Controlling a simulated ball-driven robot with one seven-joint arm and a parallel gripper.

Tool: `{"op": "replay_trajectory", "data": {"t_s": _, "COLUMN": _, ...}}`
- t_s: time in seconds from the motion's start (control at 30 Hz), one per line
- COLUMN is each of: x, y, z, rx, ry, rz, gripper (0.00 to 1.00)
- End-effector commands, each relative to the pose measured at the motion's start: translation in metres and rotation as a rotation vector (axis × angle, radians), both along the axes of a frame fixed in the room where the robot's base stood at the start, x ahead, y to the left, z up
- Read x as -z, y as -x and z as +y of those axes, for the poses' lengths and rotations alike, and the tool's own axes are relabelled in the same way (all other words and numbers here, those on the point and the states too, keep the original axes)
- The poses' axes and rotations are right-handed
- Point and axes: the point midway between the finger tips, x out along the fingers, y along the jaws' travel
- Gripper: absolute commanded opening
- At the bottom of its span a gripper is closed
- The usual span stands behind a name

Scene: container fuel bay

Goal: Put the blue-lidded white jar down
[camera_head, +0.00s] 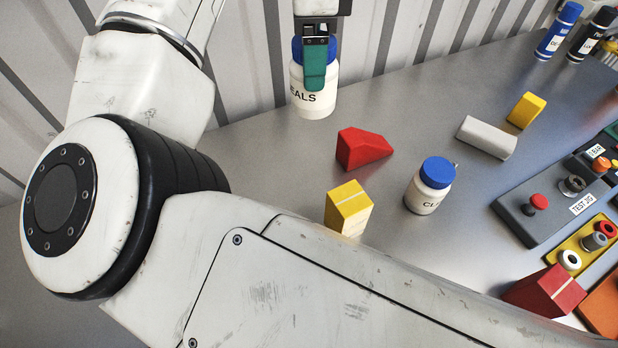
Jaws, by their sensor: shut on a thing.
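My gripper (316,68) points down at the top of the view, near the bench's back left. It is shut on a blue-lidded white jar (312,102) marked with letters ending in "EALS". A green finger covers part of the jar's lid and side. The held jar is upright; I cannot tell whether its base is touching the grey bench (400,115) or just above it. A second blue-lidded white jar (428,190), its label partly readable as "CL", stands upright on the bench, apart from my gripper.
A red wedge (362,148) and a yellow block (348,206) lie in front of the held jar. A grey half-round bar (486,137) and yellow wedge (526,110) are right. Test jig panels (545,222) fill the right side. The corrugated wall (245,60) is close behind.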

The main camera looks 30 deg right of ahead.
Motion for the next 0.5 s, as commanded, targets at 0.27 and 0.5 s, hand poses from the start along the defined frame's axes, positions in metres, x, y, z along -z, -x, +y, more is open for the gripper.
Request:
{"op": "replay_trajectory", "data": {"t_s": 0.27, "x": 0.055, "y": 0.0, "z": 0.0, "rx": 0.0, "ry": 0.001, "rz": 0.0, "gripper": 0.35}}
{"op": "replay_trajectory", "data": {"t_s": 0.5, "x": 0.093, "y": 0.0, "z": 0.0, "rx": 0.001, "ry": 0.001, "rz": 0.0, "gripper": 0.35}}
